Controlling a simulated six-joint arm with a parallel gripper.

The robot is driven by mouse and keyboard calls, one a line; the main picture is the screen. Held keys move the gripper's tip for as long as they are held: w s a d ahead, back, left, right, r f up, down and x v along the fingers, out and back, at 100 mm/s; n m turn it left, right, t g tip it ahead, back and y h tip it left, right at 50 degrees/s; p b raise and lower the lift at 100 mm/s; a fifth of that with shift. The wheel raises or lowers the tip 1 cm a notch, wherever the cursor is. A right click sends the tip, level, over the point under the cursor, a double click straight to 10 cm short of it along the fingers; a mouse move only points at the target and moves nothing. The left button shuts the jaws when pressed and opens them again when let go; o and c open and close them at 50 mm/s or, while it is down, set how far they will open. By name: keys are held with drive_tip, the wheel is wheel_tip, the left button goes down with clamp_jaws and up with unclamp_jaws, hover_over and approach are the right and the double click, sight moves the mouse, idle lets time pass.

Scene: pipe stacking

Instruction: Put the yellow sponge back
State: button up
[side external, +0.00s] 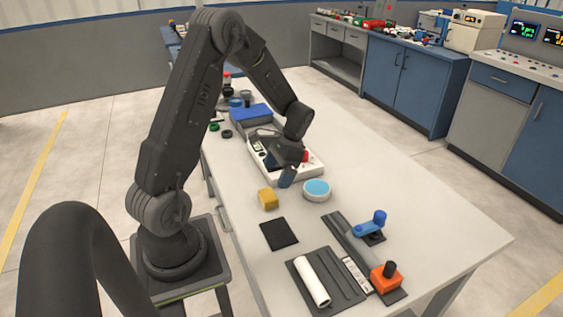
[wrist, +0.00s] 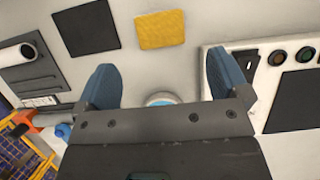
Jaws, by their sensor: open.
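The yellow sponge (side external: 268,199) lies on the white table, between the black square mat and the white device. In the wrist view the sponge (wrist: 162,29) shows at the top, beyond my fingertips and apart from them. The black square mat (side external: 279,234) is bare; it also shows in the wrist view (wrist: 86,27), left of the sponge. My gripper (side external: 287,178) is above the table by the near edge of the white device. In the wrist view my gripper (wrist: 160,75) has its two blue fingers wide apart with nothing held between them.
A white device (side external: 257,161) with buttons stands under my arm. A round blue-topped container (side external: 317,190) stands right of the sponge. A white roll (side external: 311,282) lies on a dark tray at the front. A blue clamp-like part (side external: 362,224) and an orange block (side external: 386,277) stand at front right.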

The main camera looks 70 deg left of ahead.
drive_tip(key=w+d+r+t+y, duration=0.1)
drive_tip(key=d+r+t, duration=0.2)
drive_tip(key=d+r, duration=0.55)
drive_tip(key=s+d+r+t+h, duration=0.1)
drive_tip(key=s+d+r+t, duration=0.6)
drive_tip(key=s+d+r, duration=0.4)
drive_tip(key=d+r, duration=0.1)
drive_tip(key=d, duration=0.2)
drive_tip(key=shift+r, duration=0.2)
